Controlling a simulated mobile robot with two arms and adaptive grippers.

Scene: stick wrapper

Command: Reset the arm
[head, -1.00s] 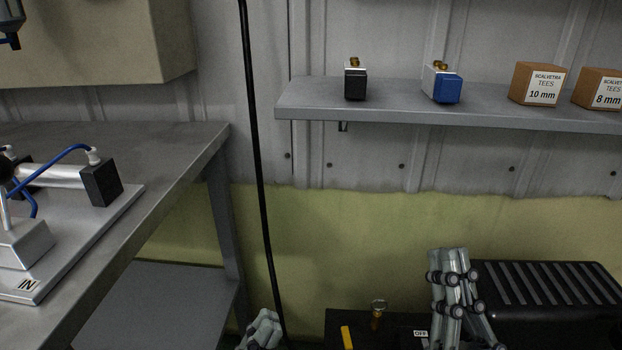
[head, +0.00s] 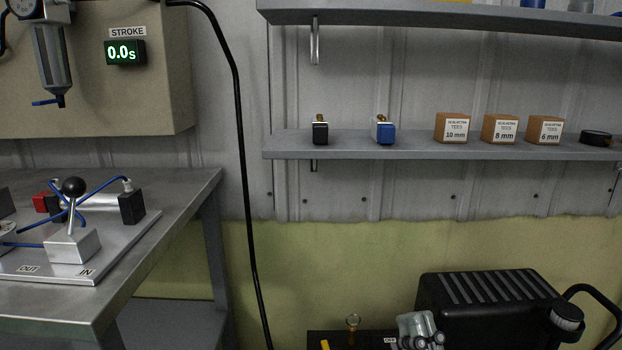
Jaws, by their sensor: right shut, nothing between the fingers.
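My right gripper (head: 420,330) shows at the bottom edge in the head view, in front of the black ribbed unit (head: 485,300). It is shut and empty, and only its upper part is in the picture. My left gripper is not in view. On the metal bench at left, a plate carries a lever with a black ball knob (head: 74,187), a cylinder (head: 103,203) and blue tubes. The plate is marked OUT and IN.
A grey wall shelf (head: 370,151) holds a black fitting (head: 320,132), a blue fitting (head: 385,133) and several small tee boxes. A black cable (head: 243,150) hangs between bench and shelf. An OFF label (head: 390,340) is beside my right gripper.

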